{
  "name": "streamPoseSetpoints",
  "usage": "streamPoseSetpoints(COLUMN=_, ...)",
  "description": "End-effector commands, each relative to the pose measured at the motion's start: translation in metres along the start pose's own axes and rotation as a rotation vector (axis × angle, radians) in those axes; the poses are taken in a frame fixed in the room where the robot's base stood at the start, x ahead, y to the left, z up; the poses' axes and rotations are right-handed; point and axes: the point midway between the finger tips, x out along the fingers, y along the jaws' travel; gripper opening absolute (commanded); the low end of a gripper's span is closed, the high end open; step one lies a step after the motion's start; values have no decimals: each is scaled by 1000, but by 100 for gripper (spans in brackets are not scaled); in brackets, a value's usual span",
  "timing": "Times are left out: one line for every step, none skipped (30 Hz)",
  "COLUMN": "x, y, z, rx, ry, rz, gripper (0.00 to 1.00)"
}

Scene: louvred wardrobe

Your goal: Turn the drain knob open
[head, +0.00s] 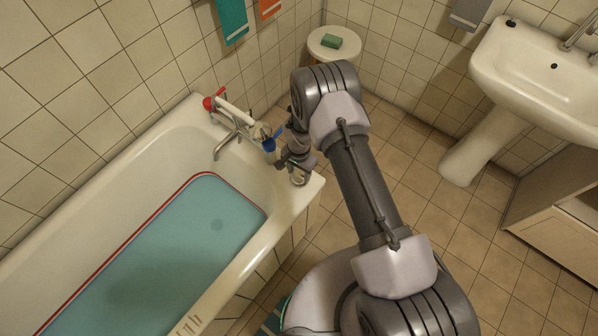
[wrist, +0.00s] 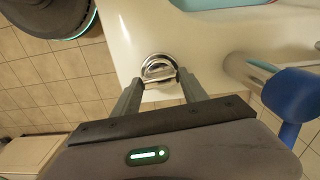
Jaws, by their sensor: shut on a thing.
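The drain knob (wrist: 158,67) is a round chrome knob with a raised grip bar, set on the white rim at the end of the bathtub (head: 262,252). In the head view the drain knob (head: 299,178) shows just below my gripper (head: 296,167), partly hidden by it. In the wrist view the two fingers of my gripper (wrist: 161,77) reach down on either side of the knob's bar and are shut on it. The bathtub holds blue-green water.
A tap with a blue handle (head: 269,144) and a red handle (head: 208,103) stands close beside my gripper; the blue handle (wrist: 292,94) is near in the wrist view. A stool (head: 333,48) with green soap and a washbasin (head: 535,75) stand behind.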

Motion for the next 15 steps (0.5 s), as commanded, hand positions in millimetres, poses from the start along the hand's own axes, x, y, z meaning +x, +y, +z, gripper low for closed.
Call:
streamPoseSetpoints(x=0, y=0, z=0, rx=-4, ry=0, rz=0, gripper=10)
streamPoseSetpoints(x=0, y=0, z=0, rx=-9, ry=0, rz=0, gripper=10)
streamPoseSetpoints(x=0, y=0, z=0, rx=-19, ry=0, rz=0, gripper=10)
streamPoseSetpoints(x=0, y=0, z=0, rx=-28, ry=0, rz=0, gripper=10)
streamPoseSetpoints(x=0, y=0, z=0, rx=-38, ry=0, rz=0, gripper=10)
streamPoseSetpoints(x=1, y=0, z=0, rx=-56, ry=0, rz=0, gripper=10)
streamPoseSetpoints(x=1, y=0, z=0, rx=-70, ry=0, rz=0, gripper=10)
streamPoseSetpoints(x=1, y=0, z=0, rx=-88, ry=0, rz=0, gripper=10)
streamPoseSetpoints(x=1, y=0, z=0, rx=-113, ry=0, rz=0, gripper=10)
streamPoseSetpoints(x=1, y=0, z=0, rx=-134, ry=0, rz=0, gripper=10)
streamPoseSetpoints(x=1, y=0, z=0, rx=-158, ry=0, rz=0, gripper=10)
streamPoseSetpoints(x=1, y=0, z=0, rx=-191, ry=1, rz=0, gripper=10)
streamPoseSetpoints(x=1, y=0, z=0, rx=-217, ry=0, rz=0, gripper=10)
streamPoseSetpoints(x=2, y=0, z=0, rx=-244, ry=1, rz=0, gripper=10)
streamPoseSetpoints(x=2, y=0, z=0, rx=-281, ry=1, rz=0, gripper=10)
